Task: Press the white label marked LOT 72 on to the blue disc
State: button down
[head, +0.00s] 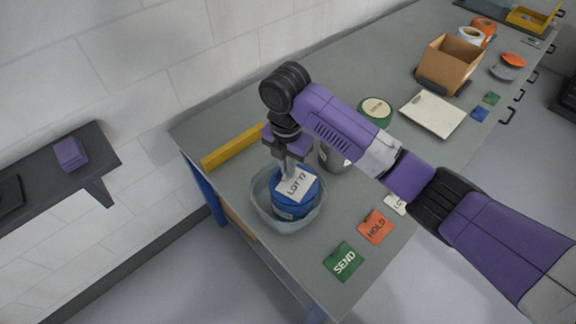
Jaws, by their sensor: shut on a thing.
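The white label marked LOT 72 (295,187) is tilted at my gripper's fingertips, over the top of the blue disc. My gripper (291,170) points down and is shut on the label's far edge. The blue disc (296,207) is thick and round and sits inside a pale grey-blue bowl (262,205) near the table's left end. The label hides much of the disc's top. I cannot tell whether the label touches the disc all over.
A green SEND card (343,262), an orange HOLD card (376,227) and a partly hidden white card (395,204) lie to the right. A yellow bar (232,148) stands behind the bowl. A grey can (332,158) is close behind my gripper. A cardboard box (448,65) stands farther back.

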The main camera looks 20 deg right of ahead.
jog(key=shift+f, duration=0.1)
jog(key=c, duration=1.5)
grip_release()
jog(key=shift+c, duration=0.4)
jog(key=shift+o, duration=0.7)
jog(key=shift+o, duration=0.3)
jog(key=shift+o, duration=0.6)
jog(key=shift+r, duration=0.25)
jog(key=shift+r+p, duration=2.1)
jog(key=shift+r, duration=1.2)
